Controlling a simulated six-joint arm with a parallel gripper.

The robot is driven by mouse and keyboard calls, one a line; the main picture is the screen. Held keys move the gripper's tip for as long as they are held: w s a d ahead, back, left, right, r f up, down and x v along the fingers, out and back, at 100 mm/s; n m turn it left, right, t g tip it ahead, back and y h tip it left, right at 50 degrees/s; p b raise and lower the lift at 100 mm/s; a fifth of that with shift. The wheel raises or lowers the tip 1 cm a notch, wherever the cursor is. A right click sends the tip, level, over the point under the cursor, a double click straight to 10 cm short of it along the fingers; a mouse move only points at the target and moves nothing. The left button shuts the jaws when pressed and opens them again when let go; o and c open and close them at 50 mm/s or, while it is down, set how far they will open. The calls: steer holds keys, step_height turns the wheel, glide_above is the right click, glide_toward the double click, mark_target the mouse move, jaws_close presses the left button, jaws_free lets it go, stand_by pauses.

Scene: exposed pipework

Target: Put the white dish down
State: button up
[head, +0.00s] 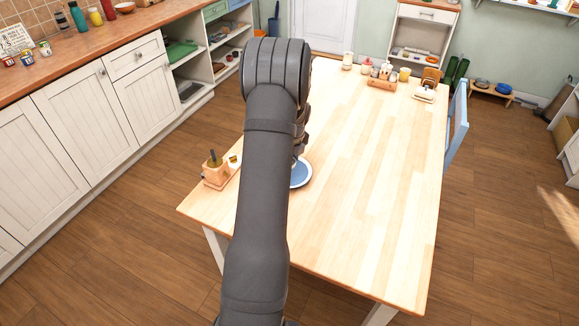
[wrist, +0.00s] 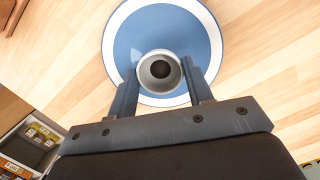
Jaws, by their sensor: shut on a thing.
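The white dish (wrist: 160,70) is a small round whitish-grey piece with a dark hollow centre, seen end-on in the wrist view. My gripper (wrist: 168,76) is shut on it, one finger on each side. Behind the dish in that view is a blue plate (wrist: 185,22) with a white rim. The plate also shows in the head view (head: 301,175), on the near left of the table, partly hidden by my arm. My arm hides most of the gripper and the dish there. I cannot tell whether the dish touches the plate.
A wooden holder (head: 216,172) stands on the table's left edge, with a small yellow-and-white item (head: 234,161) beside it. Several jars and a wooden rack (head: 382,82) stand at the far end. The table's (head: 375,190) middle and right are clear. A blue chair (head: 457,125) stands right.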

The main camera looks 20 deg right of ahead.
steer(key=shift+f, duration=1.8)
steer(key=shift+f, duration=0.15)
steer(key=o, duration=1.1)
steer(key=shift+c, duration=0.2)
step_height(320, 180, up, 12)
steer(key=s, duration=0.1)
steer(key=shift+s+d, duration=0.35)
steer(key=shift+d, duration=0.05)
